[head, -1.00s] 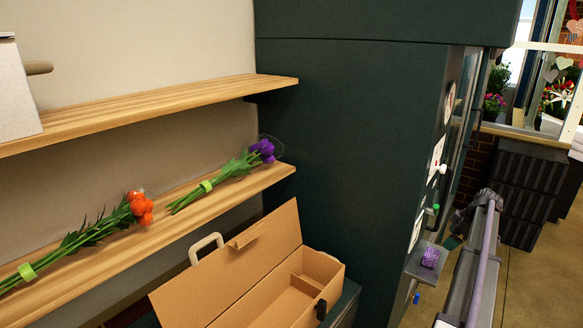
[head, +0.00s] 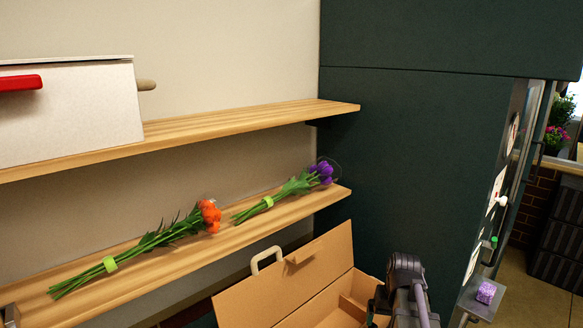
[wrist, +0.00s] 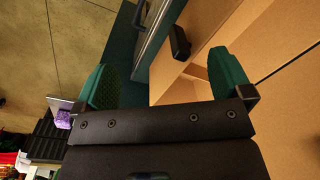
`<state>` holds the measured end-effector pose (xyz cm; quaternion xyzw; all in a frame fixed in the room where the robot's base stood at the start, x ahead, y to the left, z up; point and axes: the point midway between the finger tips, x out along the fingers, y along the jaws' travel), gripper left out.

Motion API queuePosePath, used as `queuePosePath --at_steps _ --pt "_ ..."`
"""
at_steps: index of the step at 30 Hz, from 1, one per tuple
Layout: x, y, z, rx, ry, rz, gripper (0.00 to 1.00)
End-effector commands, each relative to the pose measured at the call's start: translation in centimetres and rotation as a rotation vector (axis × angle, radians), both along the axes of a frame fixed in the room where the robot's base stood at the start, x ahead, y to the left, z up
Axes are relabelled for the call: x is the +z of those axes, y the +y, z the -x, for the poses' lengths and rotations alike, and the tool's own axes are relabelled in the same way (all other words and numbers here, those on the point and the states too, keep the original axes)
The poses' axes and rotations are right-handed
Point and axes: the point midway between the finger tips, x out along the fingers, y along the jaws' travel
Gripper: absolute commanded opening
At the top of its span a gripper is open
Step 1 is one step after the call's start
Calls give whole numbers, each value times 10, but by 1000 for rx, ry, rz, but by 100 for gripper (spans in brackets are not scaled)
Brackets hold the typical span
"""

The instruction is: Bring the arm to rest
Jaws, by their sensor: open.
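My gripper (wrist: 167,80) shows in the wrist view with its two green-padded fingers spread wide and nothing between them. In the wrist view, the open brown box (wrist: 270,45) with a black latch (wrist: 180,41) lies beyond the fingers. In the head view, a dark part of my arm stands at the lower right, in front of the right part of the box (head: 290,278). The fingertips cannot be made out there.
An orange bouquet (head: 160,236) and a purple bouquet (head: 292,190) lie on the lower wooden shelf (head: 225,238). A white box (head: 70,115) stands on the upper shelf (head: 235,124). A dark green cabinet (head: 420,165) stands to the right. Floor (wrist: 75,40) shows in the wrist view.

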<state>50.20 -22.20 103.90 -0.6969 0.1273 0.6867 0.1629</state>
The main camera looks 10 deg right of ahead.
Motion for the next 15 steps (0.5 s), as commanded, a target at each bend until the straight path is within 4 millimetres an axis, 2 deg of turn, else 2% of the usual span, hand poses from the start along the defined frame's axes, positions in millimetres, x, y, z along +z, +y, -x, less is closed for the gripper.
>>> queuePosePath --at_steps 1,3,6,9,10,15 --pt "0 54 19 50 10 18 97" --pt "0 113 35 146 20 41 97" --pt "0 177 49 299 19 55 97" --pt "-1 212 46 386 17 55 97" --pt "-1 218 45 400 17 55 97" --pt "-1 223 44 414 16 54 97"
